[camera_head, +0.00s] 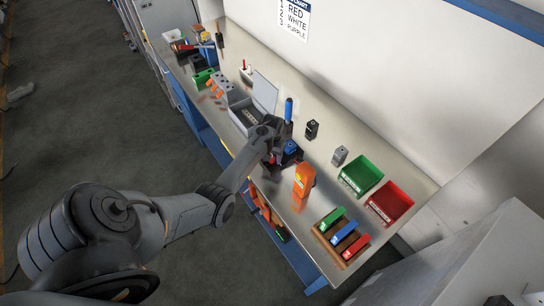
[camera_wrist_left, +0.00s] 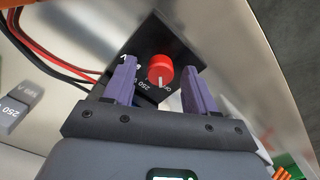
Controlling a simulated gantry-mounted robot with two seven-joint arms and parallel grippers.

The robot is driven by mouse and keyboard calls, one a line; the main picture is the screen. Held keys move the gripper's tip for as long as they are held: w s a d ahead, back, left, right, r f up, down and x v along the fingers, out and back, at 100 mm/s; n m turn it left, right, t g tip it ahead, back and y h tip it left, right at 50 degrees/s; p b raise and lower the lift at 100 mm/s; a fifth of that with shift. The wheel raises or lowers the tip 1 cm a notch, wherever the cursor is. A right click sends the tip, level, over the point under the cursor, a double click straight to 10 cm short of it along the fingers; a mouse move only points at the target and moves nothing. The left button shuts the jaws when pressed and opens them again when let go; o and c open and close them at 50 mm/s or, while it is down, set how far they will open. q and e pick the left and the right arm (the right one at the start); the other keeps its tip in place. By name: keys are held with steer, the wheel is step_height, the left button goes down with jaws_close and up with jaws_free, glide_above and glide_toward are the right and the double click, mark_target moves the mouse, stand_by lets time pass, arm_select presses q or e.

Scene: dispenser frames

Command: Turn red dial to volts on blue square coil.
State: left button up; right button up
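The red dial (camera_wrist_left: 159,68) sits on a black panel (camera_wrist_left: 180,45) in the left wrist view. White marks show around the dial, among them "250" and "OFF", and a white pointer line on the dial is toward "OFF". My left gripper (camera_wrist_left: 160,85) is open, with one purple finger on each side of the dial and a gap to it. In the head view my left gripper (camera_head: 272,155) is over the bench and hides most of the dial's panel. A small blue piece (camera_head: 291,147) beside it may be the blue square coil; its shape is unclear. My right gripper is not in view.
Red and black cables (camera_wrist_left: 52,55) run left of the panel. On the bench, an orange device (camera_head: 303,181) stands close to the gripper, with a grey open box (camera_head: 241,115) behind. Green (camera_head: 361,175) and red (camera_head: 390,203) bins stand to the right.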

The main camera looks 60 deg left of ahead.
arm_select(q)
steer(key=c, duration=1)
steer(key=shift+r+m+p, duration=0.15)
steer(key=shift+m+p, duration=1.45)
steer(key=shift+m, duration=0.3)
steer(key=shift+m+p, duration=0.6)
steer(key=shift+m, duration=0.6)
steer(key=shift+m+p, duration=0.35)
steer(key=shift+m, duration=0.85)
